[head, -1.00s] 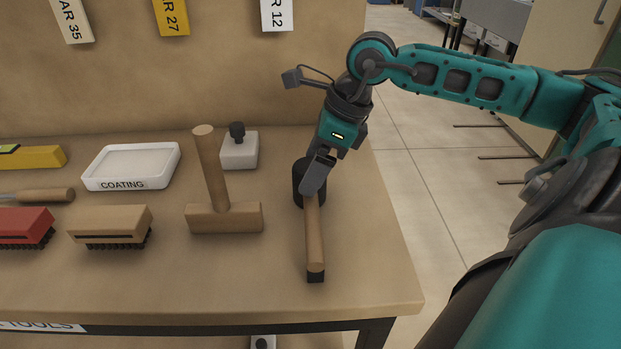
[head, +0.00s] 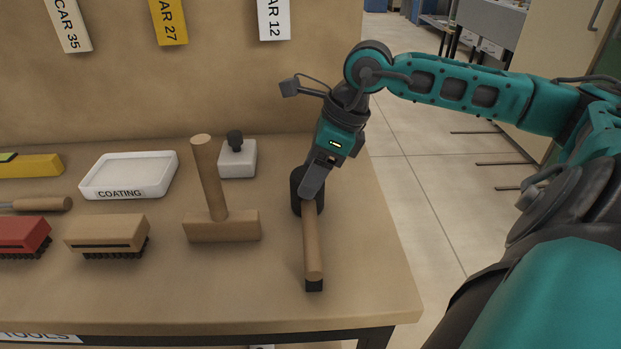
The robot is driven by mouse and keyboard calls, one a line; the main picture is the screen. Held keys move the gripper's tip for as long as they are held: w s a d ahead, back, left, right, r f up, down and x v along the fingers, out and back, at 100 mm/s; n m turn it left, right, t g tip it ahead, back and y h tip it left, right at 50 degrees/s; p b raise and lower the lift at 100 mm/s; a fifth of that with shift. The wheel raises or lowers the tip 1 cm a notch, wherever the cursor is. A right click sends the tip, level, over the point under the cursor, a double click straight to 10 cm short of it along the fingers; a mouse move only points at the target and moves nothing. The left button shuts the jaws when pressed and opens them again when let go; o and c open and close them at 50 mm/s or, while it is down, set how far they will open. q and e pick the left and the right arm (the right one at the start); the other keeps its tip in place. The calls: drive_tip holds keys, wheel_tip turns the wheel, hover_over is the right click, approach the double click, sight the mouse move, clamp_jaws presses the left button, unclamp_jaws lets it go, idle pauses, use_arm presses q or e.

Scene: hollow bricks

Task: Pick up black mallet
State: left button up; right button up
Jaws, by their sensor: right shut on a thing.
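The black mallet lies at the right end of the table, with its dark cylindrical head (head: 298,190) at the back and its wooden handle (head: 313,245) pointing toward the front edge. A small black block shows under the handle's front end. My right gripper (head: 311,192) reaches down from above and is shut on the black mallet, at the handle close to the head. The gripper hides part of the head and the top of the handle. My left gripper is not in view.
A wooden mallet (head: 222,226) stands on its head to the left, handle up. Behind it is a white block with a black knob (head: 238,160). A white coating tray (head: 128,174), brushes (head: 107,232) and a yellow tool (head: 32,165) lie further left. A back panel (head: 220,80) rises behind.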

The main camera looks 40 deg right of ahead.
use_arm(q)
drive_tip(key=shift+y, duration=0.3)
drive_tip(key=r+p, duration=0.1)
drive_tip(key=p, duration=0.1)
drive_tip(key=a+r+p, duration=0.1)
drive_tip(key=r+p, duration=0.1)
drive_tip(key=p, duration=0.1)
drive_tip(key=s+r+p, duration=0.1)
drive_tip(key=p, duration=0.1)
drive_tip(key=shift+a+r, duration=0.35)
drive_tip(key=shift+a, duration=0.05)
use_arm(e)
wheel_tip(320, 180, up, 20)
drive_tip(key=o, duration=0.8)
drive_tip(key=c, duration=0.4)
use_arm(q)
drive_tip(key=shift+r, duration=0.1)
use_arm(e)
drive_tip(key=shift+s, duration=0.1)
drive_tip(key=shift+c, duration=0.5)
